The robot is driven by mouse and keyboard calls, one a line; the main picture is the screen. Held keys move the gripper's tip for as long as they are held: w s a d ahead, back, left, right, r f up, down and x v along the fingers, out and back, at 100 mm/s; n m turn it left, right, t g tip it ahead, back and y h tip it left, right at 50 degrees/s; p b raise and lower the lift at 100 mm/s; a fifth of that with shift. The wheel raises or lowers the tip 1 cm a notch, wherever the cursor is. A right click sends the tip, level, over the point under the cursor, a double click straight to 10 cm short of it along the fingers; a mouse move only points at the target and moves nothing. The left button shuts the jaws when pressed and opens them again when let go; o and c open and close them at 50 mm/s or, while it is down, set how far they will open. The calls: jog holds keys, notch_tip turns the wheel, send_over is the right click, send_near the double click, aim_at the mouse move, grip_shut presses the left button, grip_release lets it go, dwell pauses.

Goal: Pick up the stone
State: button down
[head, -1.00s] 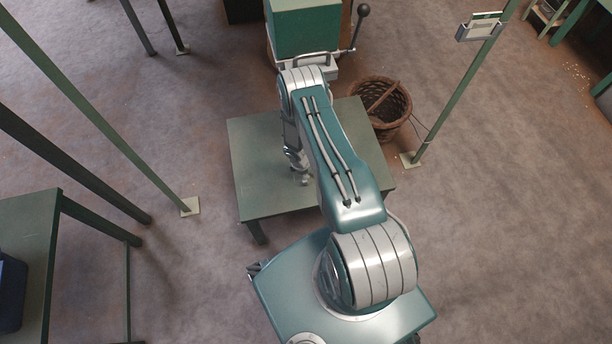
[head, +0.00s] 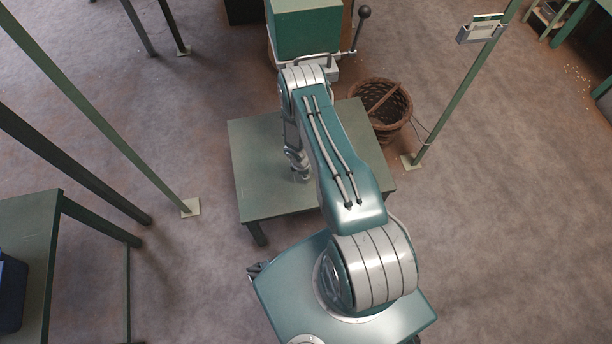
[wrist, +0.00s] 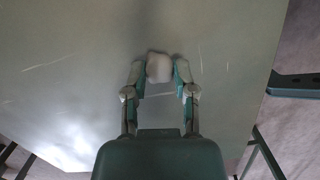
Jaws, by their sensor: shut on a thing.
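The stone (wrist: 159,68) is a small, pale, rounded lump in the wrist view. My gripper (wrist: 160,74) has its two fingers on either side of the stone and is shut on it. The green table top (wrist: 85,75) lies behind the stone; I cannot tell whether the stone still touches it. In the head view, my gripper (head: 302,174) is low over the table (head: 265,180), mostly hidden by my arm. The stone cannot be made out in that view.
A wicker basket (head: 386,108) stands on the floor beyond the table's right corner. A green machine with a lever (head: 304,30) stands behind the table. A thin green post (head: 455,95) rises at right. Another table (head: 28,250) is at left. Open floor lies right.

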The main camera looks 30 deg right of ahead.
notch_tip(320, 180, up, 9)
dwell(0.3)
dwell(0.5)
